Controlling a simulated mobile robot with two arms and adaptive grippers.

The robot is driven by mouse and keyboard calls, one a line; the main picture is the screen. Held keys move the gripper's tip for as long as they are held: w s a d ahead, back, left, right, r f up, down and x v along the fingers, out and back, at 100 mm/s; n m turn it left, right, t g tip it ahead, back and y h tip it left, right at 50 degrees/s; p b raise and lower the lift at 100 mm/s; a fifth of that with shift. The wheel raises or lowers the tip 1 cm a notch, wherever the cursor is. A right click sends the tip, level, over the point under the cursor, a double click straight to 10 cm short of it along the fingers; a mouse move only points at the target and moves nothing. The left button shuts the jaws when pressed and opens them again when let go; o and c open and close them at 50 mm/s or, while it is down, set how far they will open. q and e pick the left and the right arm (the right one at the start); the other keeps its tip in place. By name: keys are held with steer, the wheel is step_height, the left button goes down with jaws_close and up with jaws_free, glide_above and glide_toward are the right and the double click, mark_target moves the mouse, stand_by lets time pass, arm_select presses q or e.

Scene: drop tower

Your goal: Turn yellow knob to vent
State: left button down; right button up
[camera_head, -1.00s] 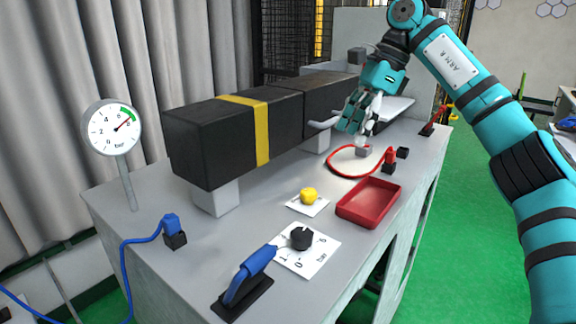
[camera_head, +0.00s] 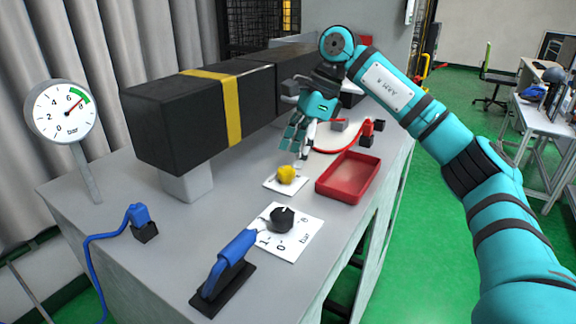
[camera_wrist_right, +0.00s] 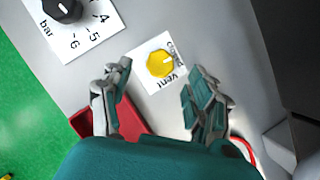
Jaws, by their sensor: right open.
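The yellow knob (camera_head: 286,174) sits on a small white label plate (camera_head: 271,187) on the grey bench. In the right wrist view the yellow knob (camera_wrist_right: 160,63) lies ahead of and between the fingertips, with "vent" and another partly hidden word printed on its plate. My right gripper (camera_head: 298,152) is open and empty, just behind and above the knob, apart from it. In the wrist view the right gripper (camera_wrist_right: 158,85) has its fingers spread wide. My left gripper is not in view.
A red tray (camera_head: 347,178) stands right of the knob. A black knob (camera_head: 282,219) on a numbered plate and a blue-handled lever (camera_head: 228,265) are in front. A black box with a yellow band (camera_head: 226,108) lies behind left. A gauge (camera_head: 62,113) stands at left.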

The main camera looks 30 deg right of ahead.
mark_target(286, 169)
steer(key=x, duration=0.3)
steer(key=shift+a+f, duration=0.1)
steer(key=shift+f, duration=0.15)
steer(key=shift+a+f, duration=0.15)
steer(key=shift+f, duration=0.1)
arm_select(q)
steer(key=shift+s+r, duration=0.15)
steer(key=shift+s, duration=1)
arm_select(e)
steer(key=shift+c, duration=0.4)
steer(key=shift+w, duration=0.1)
steer(key=c, duration=1)
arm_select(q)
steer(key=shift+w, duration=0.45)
